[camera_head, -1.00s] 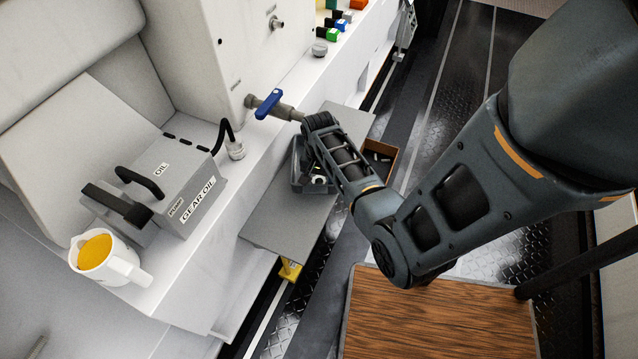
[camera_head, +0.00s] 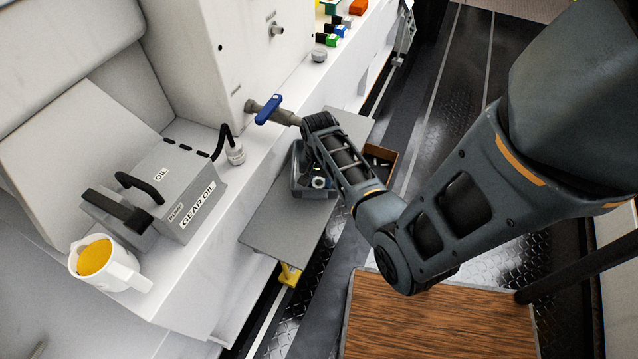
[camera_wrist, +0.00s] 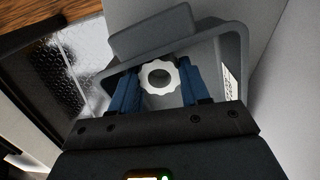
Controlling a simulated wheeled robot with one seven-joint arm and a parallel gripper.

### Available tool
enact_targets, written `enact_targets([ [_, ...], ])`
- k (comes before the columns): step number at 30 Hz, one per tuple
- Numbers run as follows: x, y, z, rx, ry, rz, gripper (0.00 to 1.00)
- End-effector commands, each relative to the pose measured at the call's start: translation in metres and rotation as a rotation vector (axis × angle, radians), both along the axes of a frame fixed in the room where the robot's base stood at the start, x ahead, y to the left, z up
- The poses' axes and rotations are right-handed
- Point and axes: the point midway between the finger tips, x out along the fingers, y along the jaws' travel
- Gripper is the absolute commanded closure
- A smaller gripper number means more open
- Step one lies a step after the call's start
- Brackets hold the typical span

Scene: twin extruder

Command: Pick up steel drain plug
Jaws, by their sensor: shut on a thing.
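The steel drain plug (camera_wrist: 158,77) is a pale, scalloped round piece with a dark round centre. In the wrist view it sits between the blue fingertips of my gripper (camera_wrist: 157,84), which is shut on it. The grey tray (camera_wrist: 228,62) surrounds it in that view. I cannot tell whether the plug touches the tray floor. In the head view the tray (camera_head: 297,183) stands on the grey shelf, and a small pale ring shows in it. My gripper's fingers are hidden behind the wrist there.
A valve with a blue handle (camera_head: 268,109) juts out close beside my wrist. A brown box (camera_head: 389,163) lies beyond the tray. A grey gear oil box (camera_head: 180,190) and a white jug (camera_head: 110,265) stand left. The shelf (camera_head: 275,225) is bare in front of the tray.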

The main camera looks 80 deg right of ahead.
Motion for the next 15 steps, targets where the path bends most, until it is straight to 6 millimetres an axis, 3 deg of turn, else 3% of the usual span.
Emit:
enact_targets([
  [8,0.000,0.000,0.049,-0.003,-0.002,0.001,0.91],
  [15,0.001,0.000,0.103,-0.003,-0.004,0.000,0.91],
])
